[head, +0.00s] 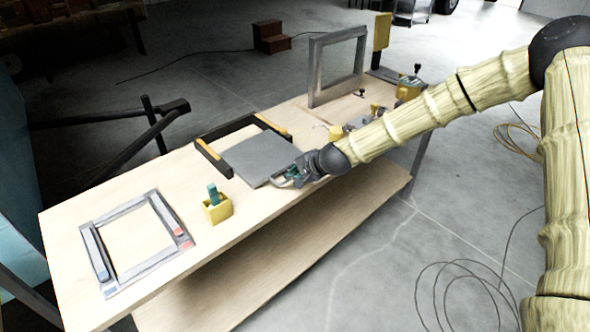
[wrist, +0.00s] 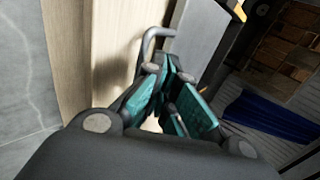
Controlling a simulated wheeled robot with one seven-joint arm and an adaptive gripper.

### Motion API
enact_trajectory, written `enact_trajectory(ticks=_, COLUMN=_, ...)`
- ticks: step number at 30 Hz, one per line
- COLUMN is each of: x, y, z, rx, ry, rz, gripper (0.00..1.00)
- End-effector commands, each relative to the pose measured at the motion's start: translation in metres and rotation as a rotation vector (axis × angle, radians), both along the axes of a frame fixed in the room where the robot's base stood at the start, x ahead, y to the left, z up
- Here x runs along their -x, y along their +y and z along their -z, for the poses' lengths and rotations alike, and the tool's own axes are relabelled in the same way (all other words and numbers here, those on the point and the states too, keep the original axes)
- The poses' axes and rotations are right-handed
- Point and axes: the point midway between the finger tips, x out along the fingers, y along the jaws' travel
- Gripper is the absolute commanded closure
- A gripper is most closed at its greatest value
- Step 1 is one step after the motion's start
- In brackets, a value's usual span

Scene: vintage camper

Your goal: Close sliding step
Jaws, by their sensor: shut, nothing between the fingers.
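The sliding step is a grey flat plate (head: 258,160) on the wooden workbench in the head view. It sits partly out of a dark frame with yellow side strips (head: 212,154), towards the bench's front edge. My gripper (head: 290,177) is at the plate's front right edge. In the wrist view the plate's grey edge (wrist: 196,38) is beyond the fingers, and a grey curved bar like a handle (wrist: 150,42) is just past the teal fingertips (wrist: 168,72). The fingers are shut with nothing between them. I cannot tell whether they touch the bar.
A grey flat frame (head: 125,215) and a yellow block holder (head: 217,208) are on the bench's left part. An upright grey frame (head: 314,75) and small yellow parts (head: 408,92) stand at the far end. Cables (head: 455,285) lie on the floor right.

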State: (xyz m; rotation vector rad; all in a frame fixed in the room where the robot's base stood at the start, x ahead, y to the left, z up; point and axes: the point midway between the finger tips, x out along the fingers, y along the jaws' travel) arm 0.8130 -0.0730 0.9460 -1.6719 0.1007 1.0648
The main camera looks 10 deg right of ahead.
Motion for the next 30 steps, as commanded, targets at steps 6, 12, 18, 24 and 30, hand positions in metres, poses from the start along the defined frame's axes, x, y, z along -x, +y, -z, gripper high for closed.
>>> enact_trajectory(ticks=6, x=-0.014, y=0.01, z=0.015, rx=0.001, ry=0.001, rz=0.0, gripper=1.0)
enact_trajectory(ticks=12, x=-0.026, y=0.02, z=0.03, rx=0.001, ry=0.001, rz=-0.001, gripper=1.0)
enact_trajectory(ticks=18, x=-0.037, y=0.027, z=0.041, rx=0.001, ry=0.0, rz=-0.001, gripper=1.0)
enact_trajectory(ticks=24, x=-0.042, y=0.031, z=0.048, rx=0.001, ry=0.0, rz=-0.001, gripper=1.0)
enact_trajectory(ticks=30, x=-0.043, y=0.032, z=0.049, rx=0.001, ry=0.0, rz=-0.001, gripper=1.0)
